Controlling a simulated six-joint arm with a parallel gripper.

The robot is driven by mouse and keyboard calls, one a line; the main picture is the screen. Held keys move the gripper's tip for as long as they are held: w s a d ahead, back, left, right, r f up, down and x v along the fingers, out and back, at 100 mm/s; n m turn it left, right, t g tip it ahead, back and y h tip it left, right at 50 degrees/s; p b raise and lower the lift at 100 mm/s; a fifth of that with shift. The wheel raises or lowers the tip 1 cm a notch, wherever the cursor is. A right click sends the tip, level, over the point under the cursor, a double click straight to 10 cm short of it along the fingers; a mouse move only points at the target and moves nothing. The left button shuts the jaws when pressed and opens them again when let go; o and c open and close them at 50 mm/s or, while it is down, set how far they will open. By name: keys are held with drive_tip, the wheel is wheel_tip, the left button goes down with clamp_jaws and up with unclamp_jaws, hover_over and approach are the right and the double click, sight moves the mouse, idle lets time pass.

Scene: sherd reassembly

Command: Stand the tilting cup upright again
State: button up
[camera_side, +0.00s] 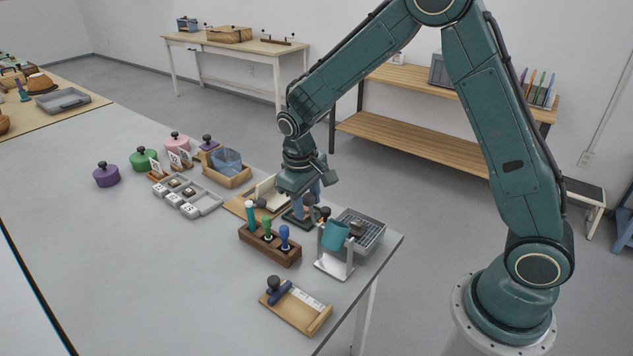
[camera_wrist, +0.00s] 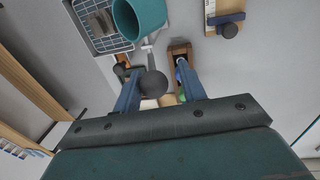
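The teal cup (camera_side: 335,235) hangs tilted in a white stand (camera_side: 335,265) near the table's right edge. It also shows at the top of the wrist view (camera_wrist: 142,18), with its dark inside visible. My gripper (camera_side: 307,207) points down just left of the cup. In the wrist view my gripper's (camera_wrist: 160,74) two blue fingers are apart. A dark ball knob (camera_wrist: 152,84) shows between them, nearer the left finger, with a gap on the right. A pale rod runs from near the knob toward the cup. I cannot tell whether a finger touches the knob.
A wire basket (camera_side: 362,228) stands right behind the cup. A wooden block with coloured-handled tools (camera_side: 270,244) stands left of the stand. A wooden board with a dark-knobbed stamp (camera_side: 296,305) lies in front. The table's left front is clear.

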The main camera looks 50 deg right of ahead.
drive_tip(key=shift+a+f+h, duration=1.4)
drive_tip(key=shift+a+f, duration=0.1)
drive_tip(key=shift+a, duration=0.7)
drive_tip(key=shift+v, duration=2.7)
drive_tip(key=shift+r, duration=0.15)
drive_tip(key=s+d+r+t+y, duration=0.1)
drive_tip(key=s+d+r, duration=0.1)
drive_tip(key=s+r, duration=0.3)
drive_tip(key=s+d+r+t+y, duration=0.1)
drive_tip(key=s+d+r, duration=0.25)
drive_tip(key=r, duration=0.45)
drive_tip(key=s+r+t+y, duration=0.2)
drive_tip(key=s+r+t, duration=0.1)
drive_tip(key=s, duration=1.3)
drive_tip(key=shift+d+r+t, duration=0.2)
drive_tip(key=shift+r+t, duration=0.1)
drive_tip(key=shift+r, duration=0.45)
